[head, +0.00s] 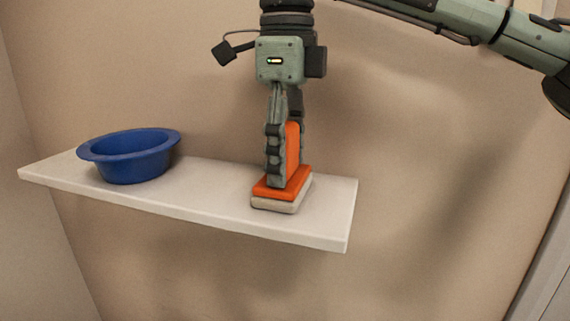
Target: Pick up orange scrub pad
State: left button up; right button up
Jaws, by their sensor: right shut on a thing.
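The orange scrub pad (293,148) shows as an upright orange piece between the fingers of my right gripper (280,178). Below it lies a flat orange layer (267,190) on top of a pale beige layer (275,205), resting on the white shelf (215,195). I cannot tell whether the upright piece and the flat layers are one object. My right gripper points straight down and is shut on the orange scrub pad, its fingertips close to the flat orange layer. The near finger hides part of the upright piece. My left gripper is not in view.
A blue bowl (130,160) stands on the left part of the shelf, apart from the gripper. The shelf's front edge and right end are close to the pad. The shelf between bowl and pad is clear. A beige wall (420,200) is behind.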

notch_tip(320, 180, up, 4)
jog(key=shift+r, duration=0.1)
jog(key=s+a+r, duration=0.5)
jog(key=a+r, duration=0.1)
jog(key=a, duration=0.4)
jog(key=shift+s+r, duration=0.4)
